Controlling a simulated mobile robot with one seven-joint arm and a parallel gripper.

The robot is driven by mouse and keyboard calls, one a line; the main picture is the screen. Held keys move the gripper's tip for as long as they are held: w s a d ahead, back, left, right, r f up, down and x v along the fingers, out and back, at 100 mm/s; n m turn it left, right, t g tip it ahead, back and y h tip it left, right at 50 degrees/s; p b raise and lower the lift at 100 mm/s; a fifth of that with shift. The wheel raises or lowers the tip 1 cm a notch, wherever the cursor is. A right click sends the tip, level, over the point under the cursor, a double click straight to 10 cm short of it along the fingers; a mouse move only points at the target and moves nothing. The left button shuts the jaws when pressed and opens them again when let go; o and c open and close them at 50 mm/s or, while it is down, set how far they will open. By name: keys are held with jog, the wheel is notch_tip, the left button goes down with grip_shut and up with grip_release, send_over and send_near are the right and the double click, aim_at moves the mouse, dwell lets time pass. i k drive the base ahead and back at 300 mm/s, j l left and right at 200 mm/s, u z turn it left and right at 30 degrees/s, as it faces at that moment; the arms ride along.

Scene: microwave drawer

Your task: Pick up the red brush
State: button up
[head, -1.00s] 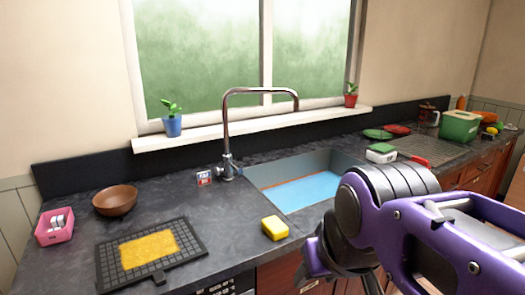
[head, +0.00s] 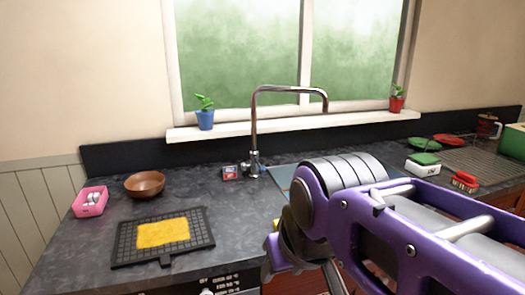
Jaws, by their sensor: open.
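A small red object with a pale underside (head: 464,181), which looks like the red brush, lies on the counter at the right, by the front edge of the drying rack. It is small in the head view, so its bristles are hard to make out. My gripper (head: 306,264) is low in the middle, in front of the counter edge by the sink and partly hidden behind my purple arm. It is open, well to the left of the brush and apart from it. I see nothing held in it.
The sink (head: 281,177) is largely hidden by my arm. A white and green box (head: 422,165) stands left of the brush. The tap (head: 254,130), brown bowl (head: 145,185), pink holder (head: 90,202) and black grid mat (head: 195,253) with a yellow cloth are further left.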

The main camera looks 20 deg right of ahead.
aim_at(464, 179)
jog(key=i+l, duration=0.1)
jog(key=l, duration=0.95)
jog(key=i+l, duration=0.1)
jog(key=l, duration=0.95)
jog(key=i+l, duration=0.1)
jog(key=l, duration=1.95)
jog(key=k, duration=0.25)
jog(key=i+j, duration=0.1)
jog(key=l+z, duration=0.15)
